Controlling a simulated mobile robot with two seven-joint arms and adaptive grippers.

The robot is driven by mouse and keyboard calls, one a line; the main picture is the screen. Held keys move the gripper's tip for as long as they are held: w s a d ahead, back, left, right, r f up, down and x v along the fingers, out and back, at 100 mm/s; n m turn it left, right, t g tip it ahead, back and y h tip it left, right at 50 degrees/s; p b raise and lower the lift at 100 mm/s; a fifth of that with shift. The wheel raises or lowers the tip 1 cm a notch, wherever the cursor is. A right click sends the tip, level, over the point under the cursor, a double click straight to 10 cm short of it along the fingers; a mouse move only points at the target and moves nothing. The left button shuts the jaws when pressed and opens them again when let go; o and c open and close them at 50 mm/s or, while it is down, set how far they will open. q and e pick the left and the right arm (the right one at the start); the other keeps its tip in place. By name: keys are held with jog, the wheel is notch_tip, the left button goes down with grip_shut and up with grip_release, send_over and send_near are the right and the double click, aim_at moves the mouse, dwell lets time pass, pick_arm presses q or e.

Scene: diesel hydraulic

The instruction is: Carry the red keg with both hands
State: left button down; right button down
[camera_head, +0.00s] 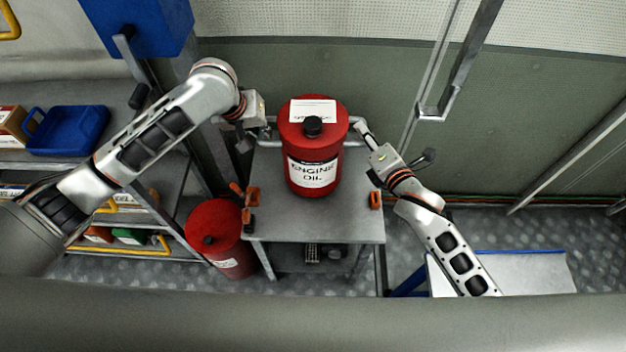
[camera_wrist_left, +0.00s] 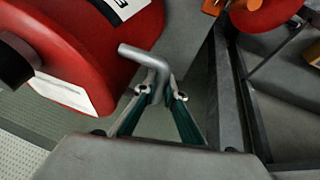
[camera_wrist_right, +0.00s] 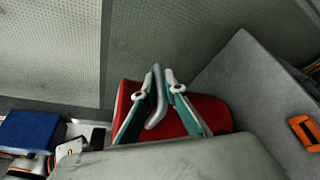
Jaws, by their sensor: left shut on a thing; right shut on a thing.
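The red keg (camera_head: 300,145) with a black cap and an "ENGINE OIL" label is upright at the grey table (camera_head: 320,222). Whether its base touches the top I cannot tell. A grey bar handle sticks out on each side. My left gripper (camera_head: 261,127) is shut on the left handle, which shows between its fingers in the left wrist view (camera_wrist_left: 160,90). My right gripper (camera_head: 366,136) is shut on the right handle; in the right wrist view the handle stands between the fingers (camera_wrist_right: 154,92), with the red keg (camera_wrist_right: 205,107) behind.
Another red drum (camera_head: 213,228) stands on the floor left of the table. Orange clamps (camera_head: 375,200) sit at the table's edges. A shelf with a blue bin (camera_head: 68,130) is at the left. A blue-edged bench (camera_head: 525,272) is at the lower right, and a wall is behind.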

pick_arm(q)
jog(key=shift+w+d+f+b, duration=0.1)
jog(key=shift+d+f+b, duration=0.1)
jog(key=shift+f+b, duration=0.6)
pick_arm(e)
jog(key=shift+a+f, duration=0.25)
jog(key=shift+f, duration=0.3)
pick_arm(q)
jog(key=c, duration=2.5)
grip_release()
jog(key=shift+f, duration=0.3)
jog(key=shift+c, duration=0.2)
pick_arm(e)
jog(key=c, duration=2.5)
grip_release()
jog(key=shift+s+d+f, duration=0.1)
jog(key=shift+f, duration=0.5)
pick_arm(q)
jog(key=o, duration=0.4)
jog(key=shift+s+r, duration=0.1)
jog(key=shift+s, duration=0.1)
pick_arm(e)
jog(key=o, duration=0.4)
jog(key=shift+r, duration=0.15)
pick_arm(q)
jog(key=shift+s+a+r, duration=0.1)
pick_arm(e)
jog(key=shift+s, duration=0.1)
jog(key=shift+d, duration=0.1)
